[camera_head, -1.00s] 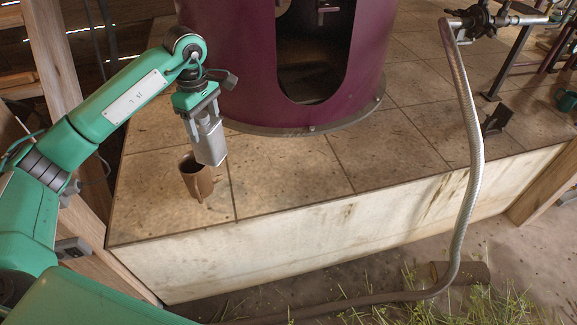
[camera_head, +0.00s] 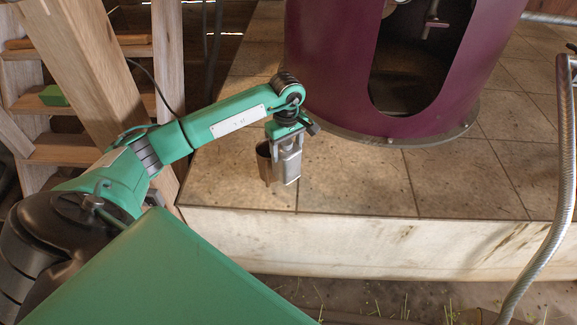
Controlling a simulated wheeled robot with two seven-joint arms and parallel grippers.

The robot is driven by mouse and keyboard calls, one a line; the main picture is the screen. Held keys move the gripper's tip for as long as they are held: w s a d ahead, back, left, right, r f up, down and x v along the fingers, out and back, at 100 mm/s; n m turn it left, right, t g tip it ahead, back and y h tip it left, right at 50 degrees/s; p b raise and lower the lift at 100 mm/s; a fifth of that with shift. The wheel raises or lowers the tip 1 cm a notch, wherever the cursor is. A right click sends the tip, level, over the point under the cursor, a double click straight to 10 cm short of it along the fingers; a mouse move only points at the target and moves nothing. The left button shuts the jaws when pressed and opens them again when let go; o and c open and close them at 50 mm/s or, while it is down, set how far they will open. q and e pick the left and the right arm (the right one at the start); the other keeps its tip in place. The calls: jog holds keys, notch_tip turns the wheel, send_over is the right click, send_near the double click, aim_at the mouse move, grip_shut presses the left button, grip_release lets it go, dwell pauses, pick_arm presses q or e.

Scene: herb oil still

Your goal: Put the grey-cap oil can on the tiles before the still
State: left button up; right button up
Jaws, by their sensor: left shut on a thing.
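My left gripper (camera_head: 287,143) points down and is shut on the upper part of a silver-grey oil can (camera_head: 290,167). The can is upright, just over or on the tiles (camera_head: 350,185) in front of the maroon still (camera_head: 325,80). I cannot tell whether its base touches them. The can's cap is hidden by the gripper. My right gripper is not in view.
The tiled platform ends at a pale front face (camera_head: 370,240). Tiles to the right of the can are clear. A metal hose (camera_head: 562,160) hangs at the right. A wooden post (camera_head: 85,75) and steps (camera_head: 65,150) stand at the left.

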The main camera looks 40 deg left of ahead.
pick_arm(q)
jog(key=shift+f, duration=4)
jog(key=shift+f, duration=0.15)
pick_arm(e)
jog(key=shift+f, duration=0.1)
pick_arm(q)
jog(key=o, duration=1.7)
jog(key=shift+c, duration=0.2)
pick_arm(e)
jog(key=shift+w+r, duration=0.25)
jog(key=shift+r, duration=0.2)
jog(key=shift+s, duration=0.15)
